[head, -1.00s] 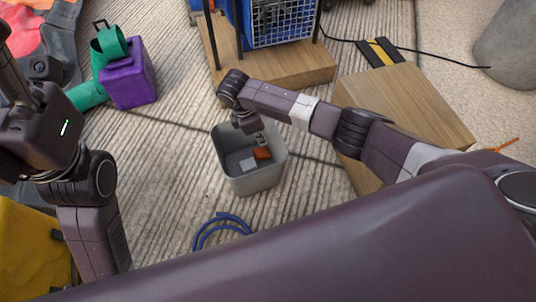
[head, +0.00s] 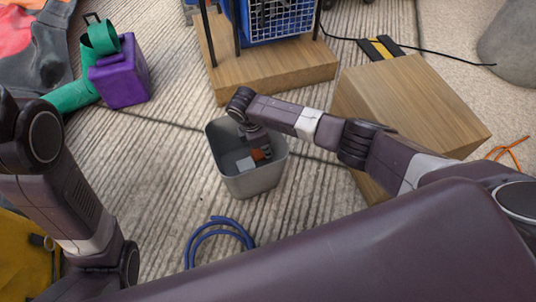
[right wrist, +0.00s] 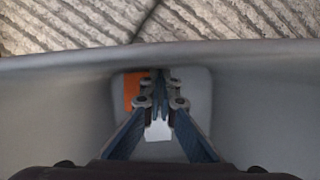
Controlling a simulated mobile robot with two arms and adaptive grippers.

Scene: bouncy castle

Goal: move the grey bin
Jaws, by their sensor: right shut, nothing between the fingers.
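The grey bin (head: 255,183) stands upright on the paved ground in the middle of the head view. It is open at the top, and an orange piece (right wrist: 131,88) and a whitish piece (right wrist: 158,131) lie inside. My right gripper (head: 264,153) reaches down into the bin from above. In the right wrist view my right gripper (right wrist: 160,88) is shut and empty, pointing at the bottom, with the grey bin's walls (right wrist: 60,110) around it. The fingers hide part of the bin's floor. My left arm is at the left of the head view, but its gripper is out of sight.
A wooden block (head: 415,105) stands to the right, under my right arm. A wooden platform (head: 285,75) with a blue caged machine (head: 285,20) is behind the bin. A purple box (head: 122,80) stands at upper left. A blue hose (head: 215,232) lies in front.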

